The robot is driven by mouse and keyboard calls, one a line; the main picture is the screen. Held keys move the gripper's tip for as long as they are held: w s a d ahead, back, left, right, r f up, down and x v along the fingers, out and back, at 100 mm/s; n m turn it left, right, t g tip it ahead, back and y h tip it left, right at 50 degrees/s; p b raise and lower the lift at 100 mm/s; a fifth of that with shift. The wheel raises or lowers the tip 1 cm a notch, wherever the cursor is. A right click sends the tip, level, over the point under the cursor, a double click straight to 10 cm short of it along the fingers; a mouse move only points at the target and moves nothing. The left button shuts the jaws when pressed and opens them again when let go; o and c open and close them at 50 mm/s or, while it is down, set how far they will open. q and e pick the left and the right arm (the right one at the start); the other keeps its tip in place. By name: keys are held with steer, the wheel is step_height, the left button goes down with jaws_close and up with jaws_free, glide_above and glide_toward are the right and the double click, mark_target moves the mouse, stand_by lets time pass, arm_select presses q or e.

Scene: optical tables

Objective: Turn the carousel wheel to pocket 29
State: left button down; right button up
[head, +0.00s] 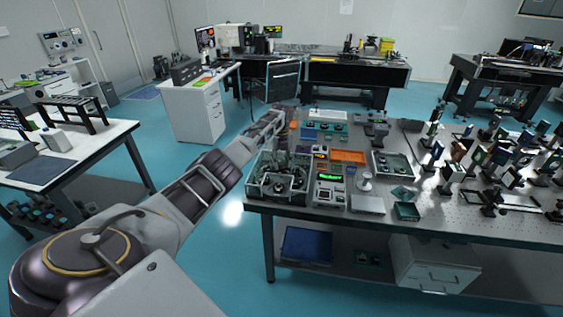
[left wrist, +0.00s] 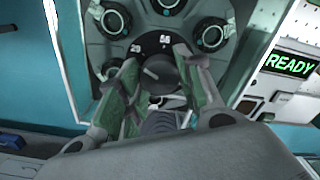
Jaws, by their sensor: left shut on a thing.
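The carousel wheel (head: 272,183) sits inside a clear-walled box at the left end of the optical table. My left gripper (head: 281,153) reaches down over the wheel from above. In the left wrist view its two fingers (left wrist: 156,73) are shut on the dark central knob (left wrist: 161,76), one on each side. The fingers hide part of the wheel. My right gripper is not in view.
A small device with a green READY display (left wrist: 289,64) stands right of the box; the display also shows in the head view (head: 331,177). An orange tray (head: 348,156) lies behind it. Several optics mounts (head: 490,160) crowd the table's right side.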

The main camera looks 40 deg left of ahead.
arm_select(q)
steer(key=shift+w+r, duration=0.1)
steer(key=c, duration=0.9)
jaws_free()
steer(key=shift+c, duration=0.2)
step_height(320, 180, up, 12)
stand_by(0.7)
